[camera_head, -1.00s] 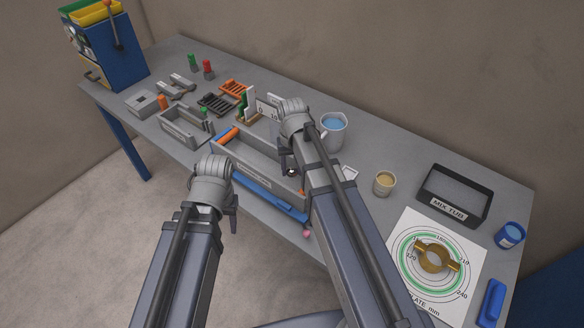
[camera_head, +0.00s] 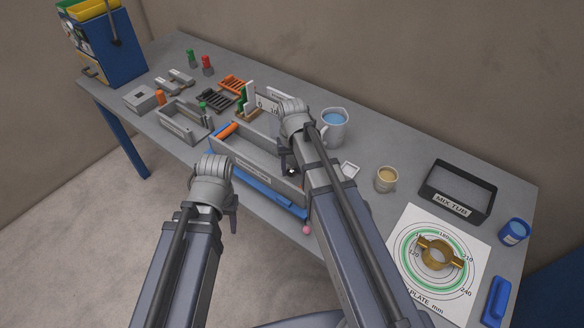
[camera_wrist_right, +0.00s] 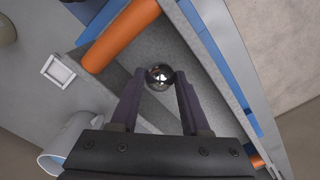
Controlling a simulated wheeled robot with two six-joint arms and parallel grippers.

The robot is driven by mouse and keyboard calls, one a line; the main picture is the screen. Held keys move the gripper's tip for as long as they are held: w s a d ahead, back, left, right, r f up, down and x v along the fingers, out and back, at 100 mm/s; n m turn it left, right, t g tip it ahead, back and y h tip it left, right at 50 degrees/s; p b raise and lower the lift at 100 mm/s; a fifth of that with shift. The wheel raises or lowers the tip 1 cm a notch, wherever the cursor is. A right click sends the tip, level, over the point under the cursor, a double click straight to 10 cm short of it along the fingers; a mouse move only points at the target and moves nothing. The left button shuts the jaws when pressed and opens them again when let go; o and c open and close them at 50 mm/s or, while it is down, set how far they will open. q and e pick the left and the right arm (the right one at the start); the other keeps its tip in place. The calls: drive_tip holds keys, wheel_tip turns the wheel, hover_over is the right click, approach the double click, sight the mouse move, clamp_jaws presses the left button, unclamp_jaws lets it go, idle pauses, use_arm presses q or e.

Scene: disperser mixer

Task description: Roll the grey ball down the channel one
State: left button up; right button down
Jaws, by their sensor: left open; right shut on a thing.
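The shiny grey ball (camera_wrist_right: 158,77) is held between the fingertips of my right gripper (camera_wrist_right: 159,84). In the head view the ball (camera_head: 291,171) shows as a small bright spot beside the right arm. My right gripper (camera_head: 290,167) is over the long grey trough (camera_head: 262,174) at the table's front edge. A label is on the trough's front wall, too small to read, so I cannot tell which channel it is. In the wrist view an orange cylinder (camera_wrist_right: 120,36) lies across the trough near the ball. My left gripper (camera_head: 233,212) is open and empty, in front of the table.
A blue rail (camera_head: 262,191) runs along the trough's front, with a pink ball (camera_head: 306,229) near its right end. A jug (camera_head: 334,128), a small white dish (camera_head: 349,170) and a cup (camera_head: 386,179) stand to the right. A grey open box (camera_head: 184,124) is at left.

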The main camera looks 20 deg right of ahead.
drive_tip(key=shift+c, duration=1.5)
unclamp_jaws()
drive_tip(key=shift+r, duration=0.15)
wheel_tip(320, 180, up, 8)
drive_tip(key=p, duration=0.8)
drive_tip(key=shift+f, duration=0.2)
